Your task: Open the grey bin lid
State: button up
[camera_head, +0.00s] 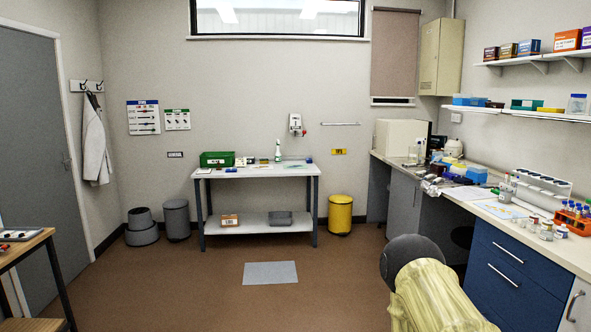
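The grey bin (177,224) stands on the floor by the back wall, left of the small white table. It is a dark grey upright cylinder. Part of my arm, with a cream sleeve and a dark rounded joint, shows at the bottom right. My gripper cannot be made out in this view. The bin stands far across the room from that arm part.
A dark grey stepped stool (141,228) stands close left of the bin. The white table (258,172) is close on its right. A yellow bin (340,215) stands beyond the table. A grey mat (270,273) lies on otherwise clear brown floor. A wooden-topped table (22,247) edges in at left.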

aim_at(172, 204)
jog(key=u, duration=0.45)
jog(key=i, duration=2)
jog(key=u, duration=0.8)
jog(key=i, duration=4.05)
jog(key=z, duration=0.4)
jog(key=i, duration=1.5)
jog(key=z, duration=0.25)
